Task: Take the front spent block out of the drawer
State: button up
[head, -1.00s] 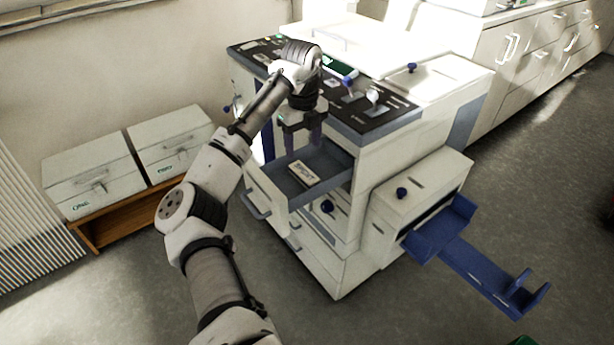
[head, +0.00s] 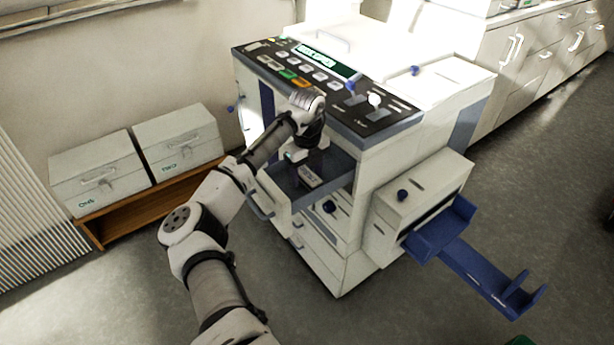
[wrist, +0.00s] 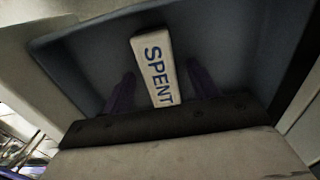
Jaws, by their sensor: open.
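The open drawer (head: 281,174) of the white machine sticks out at its front left, with a dark grey-blue inside. A pale block (head: 310,176) lies in it. In the wrist view the block (wrist: 153,68) shows blue letters reading SPENT. It is the only block I can see there. My gripper (wrist: 161,70) is open, with one dark purple finger on each side of the block and a gap on both sides. In the head view my gripper is down in the drawer and its fingers are mostly hidden by my wrist and the drawer.
The machine's control panel (head: 330,85) overhangs just behind my wrist. A blue tray (head: 480,262) juts out from the machine's right side. Two lidded white boxes (head: 97,172) (head: 178,138) stand on a low wooden shelf at left. The floor in front is clear.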

jog(key=c, duration=1.1)
jog(key=shift+o, duration=0.2)
jog(key=shift+r, duration=0.1)
